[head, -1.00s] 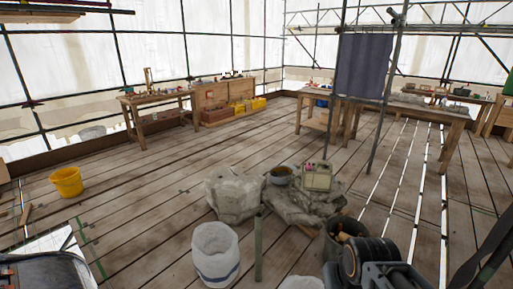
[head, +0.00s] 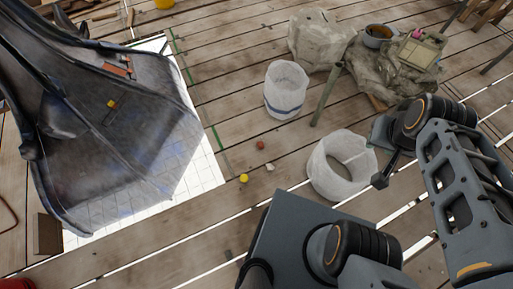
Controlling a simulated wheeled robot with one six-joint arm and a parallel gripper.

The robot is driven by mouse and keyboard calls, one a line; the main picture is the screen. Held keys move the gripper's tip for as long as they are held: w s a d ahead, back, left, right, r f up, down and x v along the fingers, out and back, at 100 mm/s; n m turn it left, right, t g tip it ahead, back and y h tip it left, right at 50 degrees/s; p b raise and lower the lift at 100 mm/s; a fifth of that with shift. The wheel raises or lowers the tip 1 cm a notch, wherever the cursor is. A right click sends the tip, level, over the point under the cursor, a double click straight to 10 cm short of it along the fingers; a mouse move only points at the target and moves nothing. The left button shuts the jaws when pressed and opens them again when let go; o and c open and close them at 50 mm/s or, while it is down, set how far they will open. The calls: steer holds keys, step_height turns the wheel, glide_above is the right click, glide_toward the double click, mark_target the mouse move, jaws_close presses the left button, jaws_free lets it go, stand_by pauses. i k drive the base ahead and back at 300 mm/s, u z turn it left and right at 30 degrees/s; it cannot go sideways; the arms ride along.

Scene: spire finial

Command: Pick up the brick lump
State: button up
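A small reddish-brown lump (head: 260,145), which looks like the brick lump, lies on the plank floor in the middle of the head view. A pale lump (head: 270,167) and a yellow lump (head: 244,178) lie close below it. My arm is folded at the right of the view. What looks like my gripper (head: 381,165) is at the arm's end, over the right side of an open white bag and well to the right of the reddish lump. Its fingers are too unclear to show whether they are open.
The white bag (head: 318,170) stands between the lumps and my arm. A second white bag (head: 284,108) with a blue stripe stands behind the lumps. A large dark tray-like object (head: 150,130) fills the left, with small orange and yellow pieces in it. Covered stone (head: 320,35) stands behind.

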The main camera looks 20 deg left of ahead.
mark_target(260, 144)
steer(key=u, duration=1.85)
steer(key=k, duration=1.05)
steer(key=u, duration=1.35)
steer(key=i, duration=0.55)
steer(key=z, duration=0.6)
steer(key=i, duration=1.4)
steer(key=z, duration=1.75)
steer(key=i, duration=0.7)
steer(key=z, duration=0.8)
